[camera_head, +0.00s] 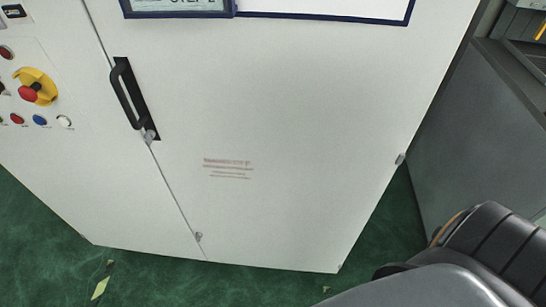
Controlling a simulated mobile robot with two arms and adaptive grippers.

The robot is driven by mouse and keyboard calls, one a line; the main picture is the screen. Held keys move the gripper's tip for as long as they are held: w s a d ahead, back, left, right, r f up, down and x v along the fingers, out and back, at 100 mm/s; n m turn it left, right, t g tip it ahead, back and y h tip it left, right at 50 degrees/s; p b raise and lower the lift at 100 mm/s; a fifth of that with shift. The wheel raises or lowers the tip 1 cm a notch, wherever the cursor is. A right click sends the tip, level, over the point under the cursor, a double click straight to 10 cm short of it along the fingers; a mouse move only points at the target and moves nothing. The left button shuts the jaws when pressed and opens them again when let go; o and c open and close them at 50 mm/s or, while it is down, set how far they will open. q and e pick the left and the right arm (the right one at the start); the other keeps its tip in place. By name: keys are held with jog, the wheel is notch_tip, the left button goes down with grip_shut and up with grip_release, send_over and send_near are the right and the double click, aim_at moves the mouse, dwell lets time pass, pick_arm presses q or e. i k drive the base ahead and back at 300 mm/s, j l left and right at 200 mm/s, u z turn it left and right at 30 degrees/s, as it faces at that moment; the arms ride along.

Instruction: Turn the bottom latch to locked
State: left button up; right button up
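A white cabinet door (290,100) fills the middle of the head view and looks shut. A small metal latch (198,237) sits low on the door's left seam, just above the bottom edge. It is too small to tell which way it is turned. A black handle (134,98) is fixed higher on the same seam, with a small metal piece (149,136) at its lower end. Neither my left nor my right gripper is in view.
A panel on the left carries a red knob on a yellow base (36,87) and several coloured buttons (40,120). A small hinge (400,158) is on the door's right edge. A grey cabinet (470,130) stands to the right.

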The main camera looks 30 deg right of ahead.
aim_at(199, 235)
jog(key=z, duration=0.25)
jog(key=j+z, duration=0.85)
jog(key=j, duration=0.2)
jog(key=j+z, duration=0.1)
jog(key=j, duration=0.8)
jog(key=k+j, duration=0.15)
jog(key=j, duration=0.7)
jog(key=z, duration=0.05)
